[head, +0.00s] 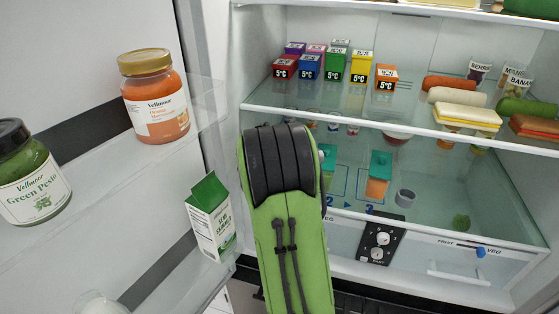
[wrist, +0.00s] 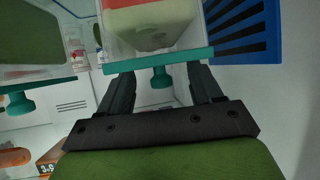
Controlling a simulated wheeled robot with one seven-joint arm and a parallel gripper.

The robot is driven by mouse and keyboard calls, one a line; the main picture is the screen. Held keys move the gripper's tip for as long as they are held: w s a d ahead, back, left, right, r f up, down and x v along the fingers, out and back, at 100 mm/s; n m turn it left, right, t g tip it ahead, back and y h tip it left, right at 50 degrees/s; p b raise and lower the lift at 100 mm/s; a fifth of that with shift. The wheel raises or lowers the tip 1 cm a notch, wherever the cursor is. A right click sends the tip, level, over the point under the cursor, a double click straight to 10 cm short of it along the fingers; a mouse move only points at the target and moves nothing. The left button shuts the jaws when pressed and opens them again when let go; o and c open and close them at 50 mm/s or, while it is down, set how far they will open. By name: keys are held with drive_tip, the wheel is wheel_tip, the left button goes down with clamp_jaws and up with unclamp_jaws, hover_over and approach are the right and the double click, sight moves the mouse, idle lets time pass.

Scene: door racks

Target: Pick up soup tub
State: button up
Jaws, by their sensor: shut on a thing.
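A clear tub with a teal knobbed lid, which I take to be the soup tub (wrist: 150,22), shows at the top centre of the wrist view. It has a red band and a pale band inside. My gripper (wrist: 160,74) has one finger on each side of the lid knob, and the fingertips pass partly out of sight at the lid. It is shut on the tub. In the head view my green arm reaches into the fridge and hides my gripper and the held tub. Whether the tub touches the shelf cannot be told.
A second teal-lidded tub with green contents (wrist: 40,45) is close on the left. A blue slatted piece (wrist: 245,30) is close on the right. The glass shelf (head: 400,120) with small boxes lies above. The open door holds jars and a green carton (head: 211,220).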

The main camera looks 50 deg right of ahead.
clamp_jaws()
drive_tip(key=shift+r, duration=0.1)
